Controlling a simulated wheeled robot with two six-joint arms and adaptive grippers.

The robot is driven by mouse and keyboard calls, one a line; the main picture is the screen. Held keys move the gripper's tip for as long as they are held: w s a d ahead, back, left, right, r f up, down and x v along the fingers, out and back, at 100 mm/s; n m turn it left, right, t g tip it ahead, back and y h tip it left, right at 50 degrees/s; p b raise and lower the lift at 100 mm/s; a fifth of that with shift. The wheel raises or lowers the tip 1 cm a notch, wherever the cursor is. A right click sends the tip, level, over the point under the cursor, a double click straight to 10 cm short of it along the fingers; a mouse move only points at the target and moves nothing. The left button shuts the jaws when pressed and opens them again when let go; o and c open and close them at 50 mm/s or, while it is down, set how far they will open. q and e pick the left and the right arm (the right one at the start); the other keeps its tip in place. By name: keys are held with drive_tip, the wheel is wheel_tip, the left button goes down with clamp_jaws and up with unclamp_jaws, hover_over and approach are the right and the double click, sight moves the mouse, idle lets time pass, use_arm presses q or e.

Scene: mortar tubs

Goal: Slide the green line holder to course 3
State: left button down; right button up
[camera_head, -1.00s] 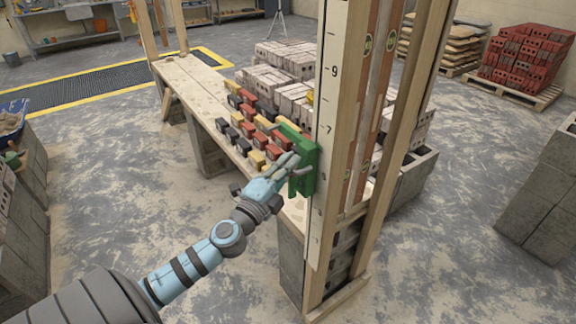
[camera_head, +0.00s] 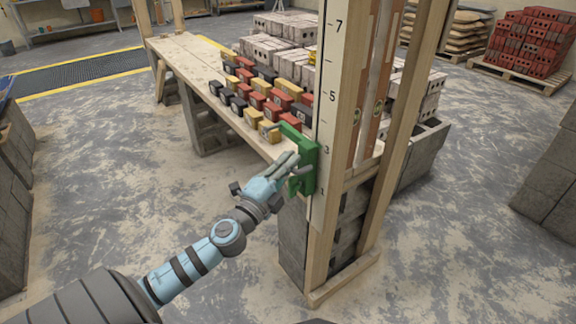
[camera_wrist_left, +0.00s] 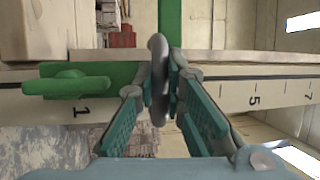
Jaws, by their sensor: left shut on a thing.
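The green line holder (camera_head: 308,168) sits against the pale numbered face of the upright post (camera_head: 327,100), beside the marks 3 and 1. My left gripper (camera_head: 291,168) is shut on it. In the left wrist view, the fingers (camera_wrist_left: 160,85) close around a grey bar in front of the green line holder (camera_wrist_left: 70,82). The scale there (camera_wrist_left: 225,98) shows 1 to the left of the fingers and 5 and 7 to the right. The fingers hide the part between 1 and 5, so I cannot read the holder's exact mark.
A plank bench (camera_head: 192,75) carries several red, yellow and black blocks (camera_head: 262,95) close behind the holder. Pale brick stacks (camera_head: 280,45) stand beyond. A second timber upright (camera_head: 405,130) stands right of the post.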

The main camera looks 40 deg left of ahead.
idle(0.3)
use_arm(q)
drive_tip(key=c, duration=1.6)
unclamp_jaws()
drive_tip(key=shift+c, duration=0.2)
drive_tip(key=s+d+f, duration=0.1)
drive_tip(key=s+f, duration=0.1)
drive_tip(key=s, duration=0.9)
drive_tip(key=shift+s+d, duration=0.15)
drive_tip(key=shift+s, duration=0.25)
